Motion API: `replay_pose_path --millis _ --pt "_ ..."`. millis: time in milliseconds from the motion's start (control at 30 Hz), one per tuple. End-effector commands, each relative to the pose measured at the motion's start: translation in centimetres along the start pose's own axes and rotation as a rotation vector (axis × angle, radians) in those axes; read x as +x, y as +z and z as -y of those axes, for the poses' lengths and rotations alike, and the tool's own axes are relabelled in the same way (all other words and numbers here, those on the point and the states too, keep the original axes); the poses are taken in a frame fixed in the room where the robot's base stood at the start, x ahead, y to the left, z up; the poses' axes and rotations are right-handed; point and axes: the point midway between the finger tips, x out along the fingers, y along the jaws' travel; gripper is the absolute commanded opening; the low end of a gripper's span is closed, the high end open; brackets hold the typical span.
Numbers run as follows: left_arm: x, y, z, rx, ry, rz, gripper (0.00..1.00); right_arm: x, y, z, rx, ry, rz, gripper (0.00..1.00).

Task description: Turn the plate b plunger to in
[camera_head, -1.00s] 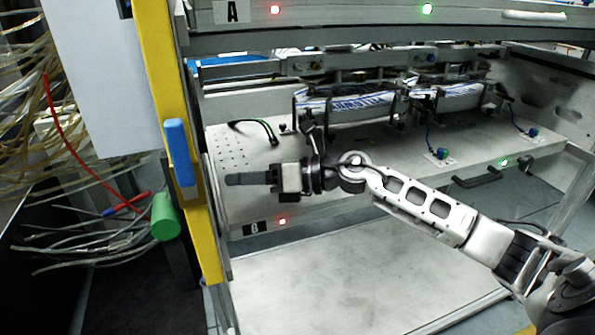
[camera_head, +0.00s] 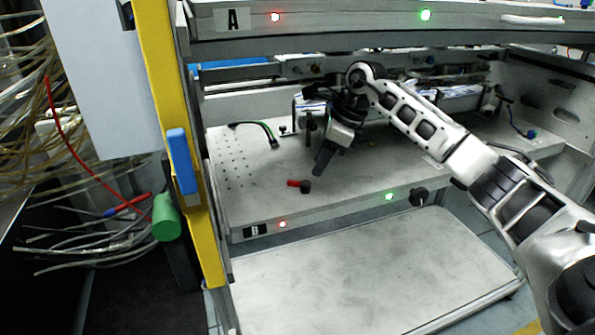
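Plate B is the pale middle shelf (camera_head: 350,192), with a black B label (camera_head: 255,230) at the left of its front edge. A black round knob (camera_head: 419,196) sticks out of that edge, right of a green light; it looks like a plunger knob. A small red lever with a black hub (camera_head: 304,186) stands on the plate's top. I cannot tell which of these is the plunger. My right gripper (camera_head: 318,168) points down above the plate, apart from the red lever and behind it. Its fingers overlap as one dark bar. My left gripper is out of view.
Plate A (camera_head: 350,22) overhangs above. A yellow post (camera_head: 165,130) with a blue handle (camera_head: 181,160) stands left. Several cables hang at far left. Bundles lie at the back, partly behind my arm. The lower tray (camera_head: 360,275) is bare.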

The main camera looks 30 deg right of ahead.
Motion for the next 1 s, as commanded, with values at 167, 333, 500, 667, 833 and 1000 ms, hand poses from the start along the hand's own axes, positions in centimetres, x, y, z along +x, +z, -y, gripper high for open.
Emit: replay_pose_path --millis 167,333,500,667,833,1000 --pt "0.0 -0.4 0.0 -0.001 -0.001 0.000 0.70 1.5 3.7 -0.1 -0.002 0.003 0.002 0.33" --pt "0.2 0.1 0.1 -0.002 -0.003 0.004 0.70 4.6 3.2 -0.1 0.001 0.004 0.000 0.33" --pt "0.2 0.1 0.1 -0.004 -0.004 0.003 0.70 6.0 3.2 -0.1 0.001 0.001 0.001 0.33" --pt "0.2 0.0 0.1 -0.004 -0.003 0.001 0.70 6.3 3.1 0.0 0.001 0.000 0.001 0.33" --pt "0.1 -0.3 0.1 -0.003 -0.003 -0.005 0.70 6.3 3.1 0.0 0.001 0.000 0.001 0.33" --pt "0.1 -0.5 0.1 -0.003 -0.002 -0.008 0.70 6.3 3.1 0.0 0.001 0.000 0.001 0.00"
